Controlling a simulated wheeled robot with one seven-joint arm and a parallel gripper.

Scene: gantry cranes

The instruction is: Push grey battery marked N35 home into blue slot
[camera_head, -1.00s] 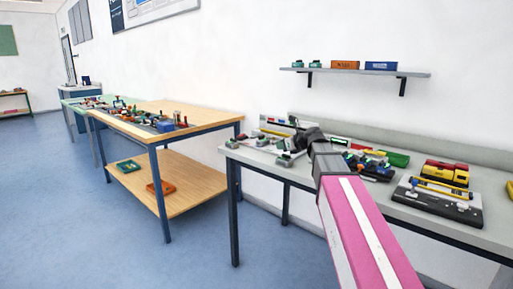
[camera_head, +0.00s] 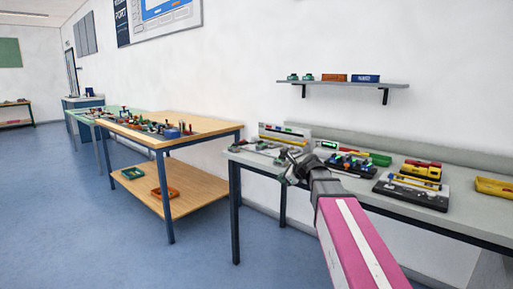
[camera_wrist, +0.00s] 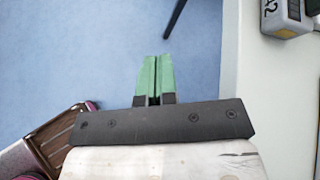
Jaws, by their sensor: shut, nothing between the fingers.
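My gripper (camera_wrist: 154,78) is shut and empty, its two green fingers together over the blue floor in the wrist view. In the head view, my gripper (camera_head: 288,168) is at the left part of the grey bench, near its front edge. A grey block (camera_wrist: 288,14) with a dark marked face, the readable end looking like "42", lies at the top right of the wrist view, apart from my fingers and partly cut off. I cannot make out a battery marked N35 or its blue slot in either view. My arm hides part of the bench.
The grey bench (camera_head: 440,226) carries several small devices, a black board (camera_head: 412,190) and a yellow tray (camera_head: 495,187). A wall shelf (camera_head: 345,82) hangs above it. A wooden table (camera_head: 205,126) stands to the left, with free floor (camera_head: 100,235) in front.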

